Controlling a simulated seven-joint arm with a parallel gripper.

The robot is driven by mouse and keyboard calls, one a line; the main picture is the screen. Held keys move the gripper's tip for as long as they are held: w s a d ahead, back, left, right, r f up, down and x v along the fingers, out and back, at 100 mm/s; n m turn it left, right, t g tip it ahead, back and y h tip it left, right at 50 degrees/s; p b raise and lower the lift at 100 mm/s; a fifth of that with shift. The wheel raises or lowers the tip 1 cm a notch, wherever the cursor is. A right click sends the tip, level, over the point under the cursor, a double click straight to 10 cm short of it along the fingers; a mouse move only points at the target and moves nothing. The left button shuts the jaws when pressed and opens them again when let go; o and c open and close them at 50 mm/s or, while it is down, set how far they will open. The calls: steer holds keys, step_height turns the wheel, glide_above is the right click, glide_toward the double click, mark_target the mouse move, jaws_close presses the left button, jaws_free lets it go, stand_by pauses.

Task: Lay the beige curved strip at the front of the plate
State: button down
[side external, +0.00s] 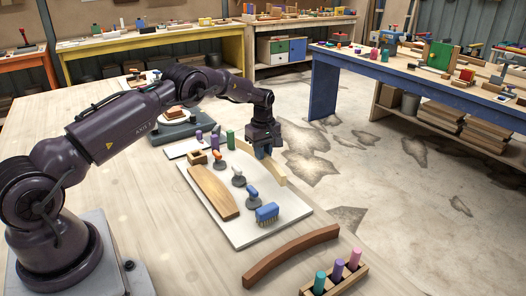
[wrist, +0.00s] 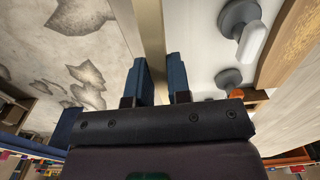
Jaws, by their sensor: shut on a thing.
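My gripper (side external: 263,153) is shut on the beige curved strip (side external: 274,172), with one blue finger on each side of it. The strip stands on its narrow edge along the far right edge of the white plate (side external: 243,235). I cannot tell whether it touches the plate. In the wrist view the strip (wrist: 150,35) runs up between the fingers (wrist: 160,80), with floor to its left and plate to its right. A wider tan curved piece (side external: 213,191) lies on the left part of the plate.
Grey-based knobs (side external: 239,180), a blue brush (side external: 267,212) and several coloured pegs (side external: 230,139) stand on the plate. A red-brown curved strip (side external: 290,256) and a peg block (side external: 334,281) lie on the table in front. The table is clear left of the plate.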

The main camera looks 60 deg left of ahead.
steer(key=shift+f, duration=1.6)
steer(key=c, duration=1)
jaws_free()
step_height(320, 180, up, 13)
steer(key=shift+f, duration=0.1)
steer(key=shift+m, duration=0.5)
steer(key=s+d+r+m+t, duration=0.2)
steer(key=s+d+r+m, duration=0.3)
steer(key=s, duration=0.6)
steer(key=s+d+r+m+t, duration=0.1)
steer(key=s+d+r+m, duration=0.5)
steer(key=s, duration=0.5)
steer(key=s+d+r+m+t, duration=0.2)
steer(key=s+d+r+m, duration=0.4)
steer(key=s+d, duration=0.5)
step_height(320, 180, up, 2)
steer(key=shift+s+r+t, duration=0.1)
steer(key=shift+r+t, duration=0.05)
steer(key=shift+t, duration=0.15)
